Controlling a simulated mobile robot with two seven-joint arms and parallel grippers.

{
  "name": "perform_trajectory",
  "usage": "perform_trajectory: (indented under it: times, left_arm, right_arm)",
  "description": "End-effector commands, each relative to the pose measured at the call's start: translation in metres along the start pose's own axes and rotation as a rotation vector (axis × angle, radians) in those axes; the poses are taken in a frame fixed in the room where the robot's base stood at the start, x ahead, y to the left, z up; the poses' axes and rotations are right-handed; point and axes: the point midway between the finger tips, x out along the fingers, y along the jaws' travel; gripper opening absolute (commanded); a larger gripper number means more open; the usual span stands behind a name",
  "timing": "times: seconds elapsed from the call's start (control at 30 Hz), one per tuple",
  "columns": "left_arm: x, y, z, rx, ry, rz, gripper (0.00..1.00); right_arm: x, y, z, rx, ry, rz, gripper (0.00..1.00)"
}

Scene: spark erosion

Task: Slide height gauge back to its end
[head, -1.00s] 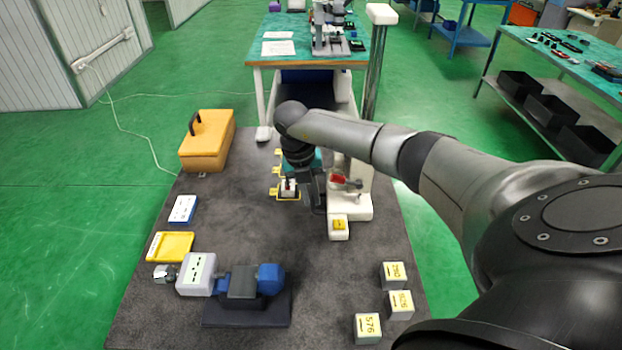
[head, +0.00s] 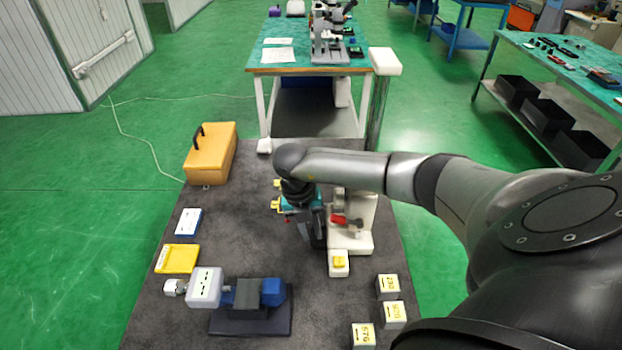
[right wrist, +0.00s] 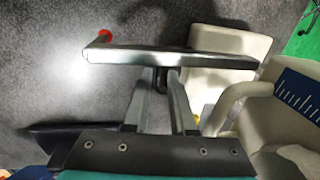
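A white upright device with a broad base (head: 358,242) stands on the dark mat, right of my right gripper (head: 316,238); it seems to be the height gauge, though I cannot be sure. A red part (head: 341,221) shows on its near side. In the right wrist view, a blue scale with white marks (right wrist: 297,92) is at the right, on a white body. My right gripper points down close beside the device. Its two metal fingers (right wrist: 161,88) run up to a flat bar (right wrist: 170,57) with a red tip; whether they grip it is unclear. My left gripper is out of view.
A yellow toolbox (head: 212,158), a yellow tray (head: 177,259) and a blue-and-grey machine (head: 250,293) lie on the left of the mat. Several numbered blocks (head: 392,315) stand at the front right. A teal-topped table (head: 290,40) is behind.

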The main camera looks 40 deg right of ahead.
Motion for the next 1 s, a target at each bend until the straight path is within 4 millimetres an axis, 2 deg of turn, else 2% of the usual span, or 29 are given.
perform_trajectory:
  times: [0.03,0.17,0.4,0.53,0.67,1.0]
  left_arm:
    - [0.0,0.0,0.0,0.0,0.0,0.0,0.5]
    - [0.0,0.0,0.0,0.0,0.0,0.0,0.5]
    - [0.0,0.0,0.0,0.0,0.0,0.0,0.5]
    - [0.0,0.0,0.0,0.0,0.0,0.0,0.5]
    - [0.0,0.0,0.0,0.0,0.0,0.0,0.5]
    - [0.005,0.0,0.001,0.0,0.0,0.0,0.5]
  right_arm:
    - [0.0,0.0,0.0,0.0,-0.001,0.0,0.3]
    - [0.0,0.0,0.001,0.0,-0.002,0.0,0.45]
    - [-0.001,0.0,0.001,0.001,-0.004,0.0,0.45]
    - [-0.009,0.0,0.002,0.001,-0.005,0.001,0.45]
    - [-0.031,0.0,0.003,0.001,-0.009,0.003,0.45]
    - [-0.111,0.0,0.002,0.001,-0.008,0.003,0.45]
